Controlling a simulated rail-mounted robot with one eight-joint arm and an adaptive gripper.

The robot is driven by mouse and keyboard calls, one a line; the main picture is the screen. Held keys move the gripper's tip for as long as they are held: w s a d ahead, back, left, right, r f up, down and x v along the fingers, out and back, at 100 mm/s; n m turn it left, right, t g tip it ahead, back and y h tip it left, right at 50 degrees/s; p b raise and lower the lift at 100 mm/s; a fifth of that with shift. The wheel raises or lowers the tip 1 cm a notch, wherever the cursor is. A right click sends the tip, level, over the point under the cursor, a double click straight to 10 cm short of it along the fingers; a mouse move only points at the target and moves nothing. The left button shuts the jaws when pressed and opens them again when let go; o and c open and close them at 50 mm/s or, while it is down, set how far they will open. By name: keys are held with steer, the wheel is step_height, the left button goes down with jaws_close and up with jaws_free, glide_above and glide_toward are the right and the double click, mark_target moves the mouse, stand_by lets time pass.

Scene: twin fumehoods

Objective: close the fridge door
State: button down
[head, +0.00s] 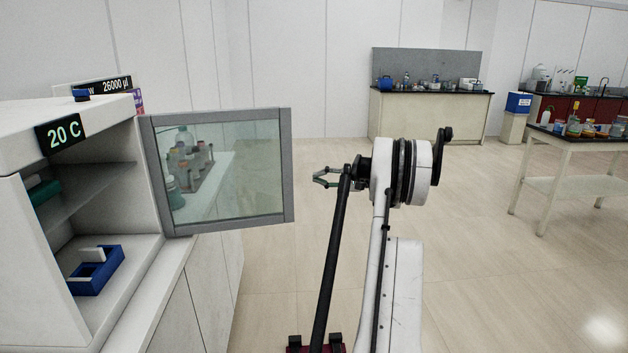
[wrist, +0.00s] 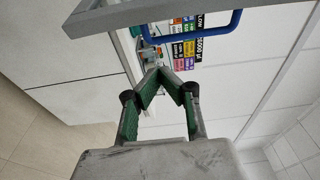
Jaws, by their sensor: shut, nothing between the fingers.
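The fridge (head: 95,112) is a white cabinet at the left of the head view with a "20 C" display. Its door (head: 285,165) stands wide open, a grey-framed glass panel swung out to the right. My gripper (head: 316,178) is shut and empty, a little right of the door's free edge and apart from it in the picture. In the wrist view my gripper (wrist: 158,70) has its green-padded fingertips together. A grey frame edge (wrist: 130,14), apparently the door's, crosses the top there, with a blue handle-like bar (wrist: 190,41) just beyond the fingertips.
Inside the fridge are a shelf (head: 95,185) and a blue tray (head: 95,272). The fridge stands on a white counter (head: 165,290); bottles show through the door glass. A bench (head: 430,115) and a side table (head: 570,145) stand far off. The floor between is clear.

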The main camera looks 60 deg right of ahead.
steer(key=w+a, duration=0.5)
steer(key=a, duration=0.1)
steer(key=shift+a, duration=0.25)
steer(key=shift+s, duration=0.15)
stand_by(0.3)
